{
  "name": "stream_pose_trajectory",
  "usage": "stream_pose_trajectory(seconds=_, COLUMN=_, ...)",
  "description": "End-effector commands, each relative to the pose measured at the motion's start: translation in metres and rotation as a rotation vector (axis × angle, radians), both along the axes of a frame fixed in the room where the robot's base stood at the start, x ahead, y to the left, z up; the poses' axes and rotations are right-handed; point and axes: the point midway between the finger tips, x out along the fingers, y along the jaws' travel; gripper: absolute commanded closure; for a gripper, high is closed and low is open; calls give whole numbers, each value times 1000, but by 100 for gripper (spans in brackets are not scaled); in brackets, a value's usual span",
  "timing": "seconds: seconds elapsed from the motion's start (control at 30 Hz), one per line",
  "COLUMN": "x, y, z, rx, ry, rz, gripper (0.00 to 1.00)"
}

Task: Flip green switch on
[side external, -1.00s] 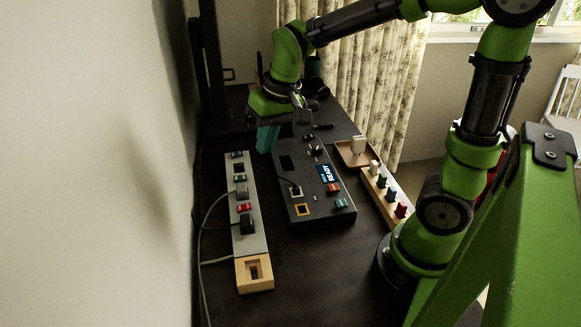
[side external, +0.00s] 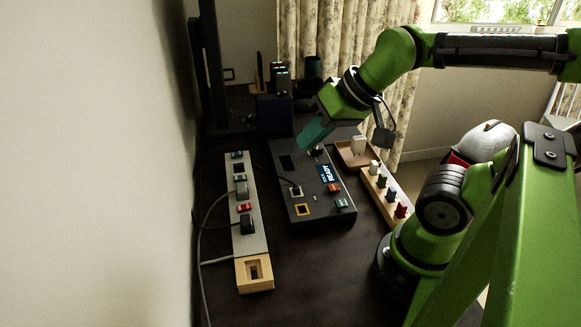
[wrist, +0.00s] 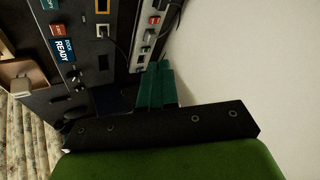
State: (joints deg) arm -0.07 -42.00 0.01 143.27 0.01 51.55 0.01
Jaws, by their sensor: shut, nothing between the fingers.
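A small green switch (side external: 341,203) sits on the near right corner of the dark panel (side external: 322,212), beside an orange-red switch (side external: 333,187). In the wrist view the green switch (wrist: 50,4) is cut by the top left edge, with the red switch (wrist: 58,30) and the READY display (wrist: 62,50) below it. A grey power strip (side external: 254,224) left of the panel also has small coloured switches, one looking greenish. My gripper (side external: 303,147), with teal fingers, is shut and empty above the far part of the panel. Its fingers also show in the wrist view (wrist: 156,68).
A wooden tray (side external: 345,160) and a wooden rack (side external: 390,222) with several coloured pegs stand right of the panel. A dark box (side external: 274,112) stands behind it. Grey cables run along the strip's left side. The table front is clear.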

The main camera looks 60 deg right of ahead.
Motion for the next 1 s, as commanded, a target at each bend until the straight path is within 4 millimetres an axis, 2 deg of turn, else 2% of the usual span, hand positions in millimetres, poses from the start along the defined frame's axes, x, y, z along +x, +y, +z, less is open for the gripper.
stream_pose_trajectory(seconds=0.13, x=13, y=0, z=-11, rx=-3, ry=71, rz=4, gripper=100)
stream_pose_trajectory(seconds=0.27, x=40, y=-2, z=-13, rx=-10, ry=151, rz=2, gripper=100)
stream_pose_trajectory(seconds=0.57, x=116, y=-10, z=-26, rx=-21, ry=357, rz=-67, gripper=100)
stream_pose_trajectory(seconds=0.8, x=178, y=-19, z=-52, rx=-41, ry=517, rz=-173, gripper=100)
stream_pose_trajectory(seconds=1.0, x=218, y=-27, z=-68, rx=-59, ry=607, rz=-289, gripper=100)
